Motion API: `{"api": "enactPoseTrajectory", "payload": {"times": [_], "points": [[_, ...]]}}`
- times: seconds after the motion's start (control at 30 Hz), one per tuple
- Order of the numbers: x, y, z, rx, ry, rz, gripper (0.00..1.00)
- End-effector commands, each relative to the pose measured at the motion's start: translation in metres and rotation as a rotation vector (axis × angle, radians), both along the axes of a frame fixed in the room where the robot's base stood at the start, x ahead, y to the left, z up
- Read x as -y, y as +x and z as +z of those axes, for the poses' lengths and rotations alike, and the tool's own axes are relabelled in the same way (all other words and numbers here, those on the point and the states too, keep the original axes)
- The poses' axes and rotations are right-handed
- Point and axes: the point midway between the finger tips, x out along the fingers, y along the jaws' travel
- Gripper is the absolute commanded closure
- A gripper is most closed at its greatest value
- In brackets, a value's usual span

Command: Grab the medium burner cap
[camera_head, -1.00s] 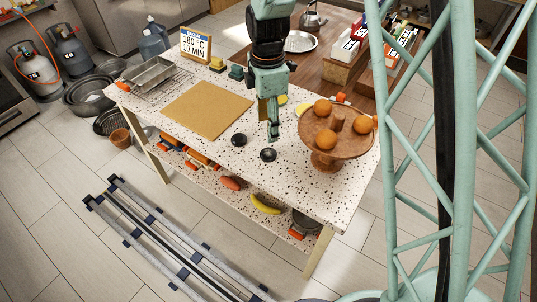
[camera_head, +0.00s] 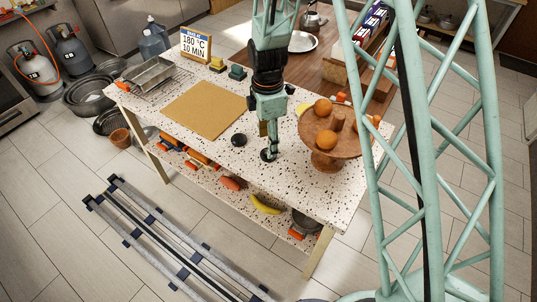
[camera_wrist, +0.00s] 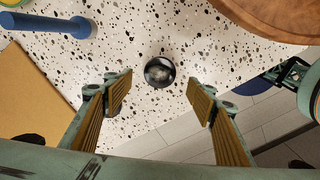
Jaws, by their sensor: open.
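Two round black burner caps lie on the speckled tabletop in the head view. One cap (camera_head: 239,140) is near the cutting board's right corner, and the other cap (camera_head: 265,156) is at my gripper's tip, partly hidden by it. My gripper (camera_head: 270,152) points down and is open. In the wrist view a glossy black cap (camera_wrist: 159,71) shows in the gap just ahead of the open fingers (camera_wrist: 160,90), with nothing held. A dark round shape is mostly hidden behind the left finger. I cannot tell which cap is the medium one.
A wooden stand (camera_head: 325,160) with oranges is close to the right of my gripper. A tan cutting board (camera_head: 205,108) lies to the left. The table's front edge is near. A blue rod-like object (camera_wrist: 50,25) shows at the wrist view's upper left.

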Motion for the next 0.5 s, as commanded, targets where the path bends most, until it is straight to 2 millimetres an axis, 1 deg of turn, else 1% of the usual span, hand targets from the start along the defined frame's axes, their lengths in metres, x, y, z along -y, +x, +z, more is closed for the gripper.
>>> {"api": "enactPoseTrajectory", "payload": {"times": [0.33,0.5], "points": [[-0.0001,0.0,-0.0006,0.0,0.0,0.0,0.48],[-0.0006,-0.0005,-0.007,-0.001,0.0,0.0,0.48]]}}
